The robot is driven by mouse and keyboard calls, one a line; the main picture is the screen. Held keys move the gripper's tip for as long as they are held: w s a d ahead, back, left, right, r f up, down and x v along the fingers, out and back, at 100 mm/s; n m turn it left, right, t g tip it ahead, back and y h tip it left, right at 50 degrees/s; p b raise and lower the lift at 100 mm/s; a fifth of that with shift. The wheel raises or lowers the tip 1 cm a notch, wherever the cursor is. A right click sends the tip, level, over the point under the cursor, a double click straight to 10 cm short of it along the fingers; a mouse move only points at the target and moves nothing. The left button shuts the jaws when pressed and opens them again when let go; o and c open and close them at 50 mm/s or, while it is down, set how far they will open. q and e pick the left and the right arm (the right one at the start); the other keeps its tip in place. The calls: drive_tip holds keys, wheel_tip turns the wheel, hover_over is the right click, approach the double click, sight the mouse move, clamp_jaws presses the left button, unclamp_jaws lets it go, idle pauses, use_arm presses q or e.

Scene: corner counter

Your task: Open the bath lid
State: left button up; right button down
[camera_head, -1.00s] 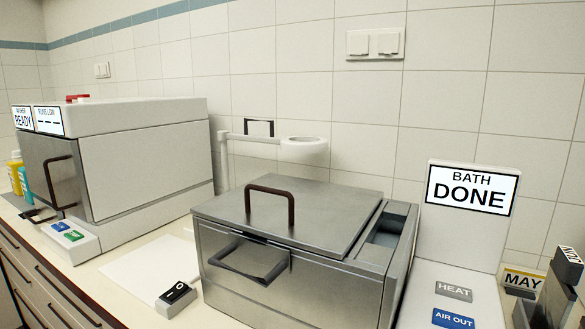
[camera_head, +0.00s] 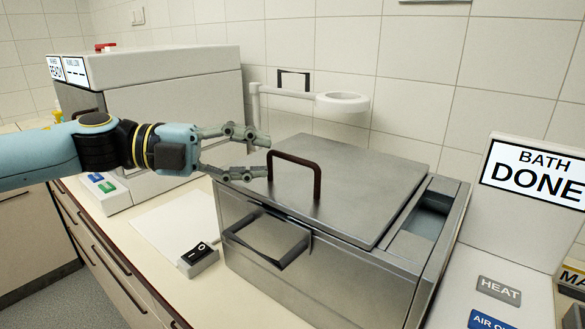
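The steel bath (camera_head: 330,279) stands on the counter with its flat lid (camera_head: 356,189) closed on top. A dark brown arched handle (camera_head: 318,174) rises from the lid's left part. My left gripper (camera_head: 268,155) comes in from the left with its fingers spread apart, one above the other. Its fingertips are close to the left side of the lid handle, and nothing is between them. I cannot tell whether the lower fingertip touches the handle. The display (camera_head: 537,172) beside the bath reads BATH DONE. My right gripper does not show.
A white washer (camera_head: 185,75) stands at the back left. A ring holder (camera_head: 342,101) on a white arm is behind the bath. A black rocker switch (camera_head: 198,254) sits by a white sheet (camera_head: 170,221) in front. HEAT (camera_head: 499,291) and AIR OUT (camera_head: 488,320) buttons are at right.

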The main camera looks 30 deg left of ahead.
sight(290, 159)
use_arm(q)
drive_tip(key=x, duration=0.4)
drive_tip(key=shift+w+d+r+p, duration=0.1)
drive_tip(key=shift+d+r+p, duration=0.05)
drive_tip(key=shift+p, duration=0.15)
drive_tip(key=shift+w+d+f, duration=0.2)
drive_tip(key=shift+w+d, duration=0.2)
drive_tip(key=shift+d, duration=0.15)
clamp_jaws()
drive_tip(key=shift+f, duration=0.1)
